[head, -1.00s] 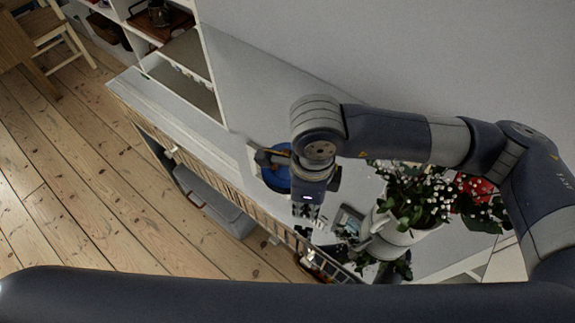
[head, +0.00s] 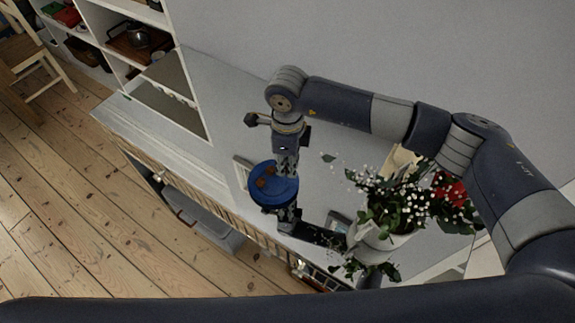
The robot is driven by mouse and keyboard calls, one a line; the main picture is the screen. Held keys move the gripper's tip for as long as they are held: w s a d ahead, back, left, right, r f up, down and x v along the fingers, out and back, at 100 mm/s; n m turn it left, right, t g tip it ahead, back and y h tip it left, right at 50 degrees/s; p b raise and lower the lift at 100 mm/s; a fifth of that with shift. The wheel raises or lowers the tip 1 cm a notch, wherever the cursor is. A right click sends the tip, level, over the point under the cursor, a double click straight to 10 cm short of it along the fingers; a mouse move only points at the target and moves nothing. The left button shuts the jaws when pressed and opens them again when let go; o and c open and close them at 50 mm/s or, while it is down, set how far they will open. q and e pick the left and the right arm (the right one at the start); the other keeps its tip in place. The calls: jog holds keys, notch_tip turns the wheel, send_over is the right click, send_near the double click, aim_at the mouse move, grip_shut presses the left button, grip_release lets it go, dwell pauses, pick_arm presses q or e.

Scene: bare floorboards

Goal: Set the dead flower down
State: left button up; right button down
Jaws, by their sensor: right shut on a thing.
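A brown, withered-looking shape, which I take to be the dead flower (head: 266,183), shows over the dish beside the fingertips. I cannot tell whether it touches the dish. A bouquet with red and small white flowers (head: 452,193) stands in a white pot (head: 378,240) to the right. My left gripper is out of view.
A small frame lies near the pot. A dark shape below the dish is unclear. Floorboards (head: 80,200) lie open at the left.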

aim_at(287, 170)
jog(key=shift+w, duration=0.35)
notch_tip(287, 170, down, 2)
jog(key=shift+f+p, duration=0.2)
jog(key=shift+p, duration=0.6)
jog(key=shift+f, duration=0.55)
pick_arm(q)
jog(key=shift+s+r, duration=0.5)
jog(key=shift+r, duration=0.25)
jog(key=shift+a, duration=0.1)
pick_arm(e)
jog(key=shift+f, duration=0.1)
jog(key=shift+f, duration=0.15)
jog(key=c, duration=1.5)
grip_release()
jog(key=shift+c, duration=0.2)
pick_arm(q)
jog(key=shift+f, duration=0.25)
